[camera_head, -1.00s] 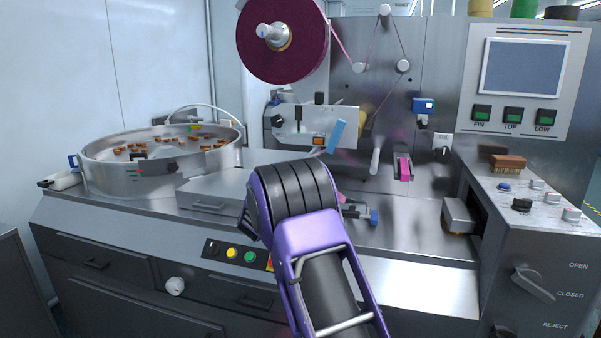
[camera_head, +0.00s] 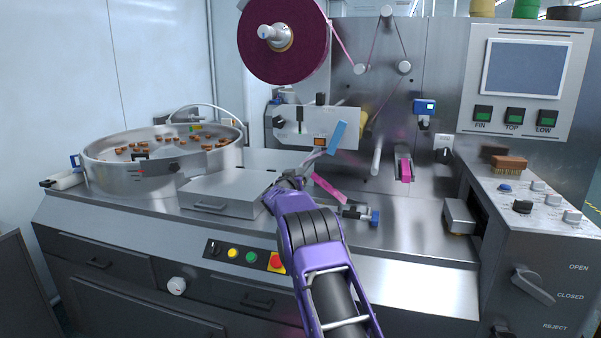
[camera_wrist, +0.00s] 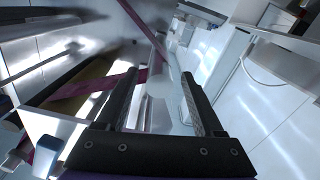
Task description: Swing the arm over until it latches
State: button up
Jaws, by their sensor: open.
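A short grey lever with a flat blue grip (camera_head: 337,137) angles up in front of the pale bracket plate in the head view. It may be the arm of the task, but I cannot tell for sure. My gripper (camera_head: 288,183) is just below and left of it, small and partly hidden by my own arm. In the wrist view my gripper (camera_wrist: 158,78) is open, its two black fingers apart. A pale, blurred shape and magenta film (camera_wrist: 98,88) show beyond the fingers; no contact is clear. Whether the lever is latched cannot be told.
A round bowl (camera_head: 103,167) with brown pieces stands left, and a flat metal cover (camera_head: 222,203) lies beside my gripper. A film reel (camera_head: 300,50) hangs above. A blue-ended knob (camera_head: 374,217) is to the right. A brush (camera_head: 509,164) lies on the right console.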

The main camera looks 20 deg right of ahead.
jog(key=shift+w+d, duration=0.1)
jog(key=shift+w, duration=0.1)
grip_shut()
dwell(0.4)
dwell(1.1)
